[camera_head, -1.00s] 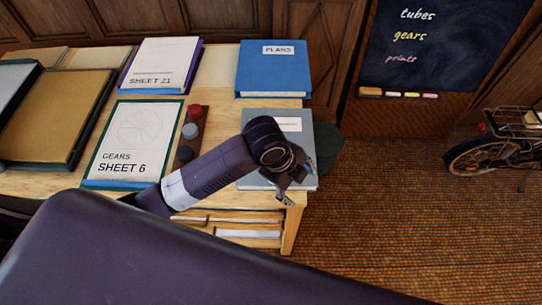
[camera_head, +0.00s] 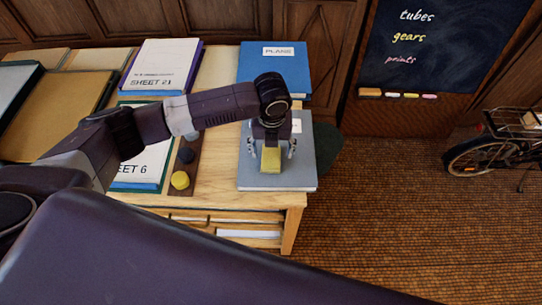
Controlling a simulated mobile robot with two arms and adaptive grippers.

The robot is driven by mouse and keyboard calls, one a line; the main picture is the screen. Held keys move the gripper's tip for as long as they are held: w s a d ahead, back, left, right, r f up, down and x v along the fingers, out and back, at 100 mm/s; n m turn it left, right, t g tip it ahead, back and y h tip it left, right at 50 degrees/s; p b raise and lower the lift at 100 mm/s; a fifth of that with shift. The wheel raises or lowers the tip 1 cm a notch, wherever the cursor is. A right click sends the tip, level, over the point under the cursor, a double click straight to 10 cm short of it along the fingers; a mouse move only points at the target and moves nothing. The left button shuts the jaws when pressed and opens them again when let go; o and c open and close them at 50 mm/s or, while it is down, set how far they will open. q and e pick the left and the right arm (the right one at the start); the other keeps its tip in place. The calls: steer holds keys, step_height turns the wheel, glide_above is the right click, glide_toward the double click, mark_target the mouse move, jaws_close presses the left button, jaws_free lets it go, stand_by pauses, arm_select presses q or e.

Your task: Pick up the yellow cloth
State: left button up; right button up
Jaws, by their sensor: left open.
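The yellow cloth (camera_head: 271,162) is a small folded block on top of the grey binder (camera_head: 302,170) at the table's right side. My left gripper (camera_head: 271,150) points down over it, with one finger to its left and one to its right. The fingers are open and stand apart from the cloth as far as I can see. The far end of the cloth is hidden under the gripper. My right gripper is not in view.
A wooden tray holds a yellow round piece (camera_head: 180,180) and a dark one (camera_head: 186,155). My arm partly covers the SHEET 6 board (camera_head: 142,184). Open floor lies right of the table (camera_head: 222,188).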

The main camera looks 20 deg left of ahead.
mark_target(271, 157)
arm_select(q)
steer(key=shift+w+a+f, duration=0.1)
steer(key=shift+a+f, duration=0.05)
steer(key=shift+f, duration=0.5)
steer(key=shift+a+f, duration=0.1)
steer(key=shift+f, duration=0.5)
steer(key=shift+w+f, duration=0.1)
steer(key=shift+f, duration=0.3)
steer(key=c, duration=1.2)
steer(key=shift+o, duration=0.2)
steer(key=shift+r, duration=0.1)
step_height(271, 157, up, 20)
steer(key=b, duration=0.2)
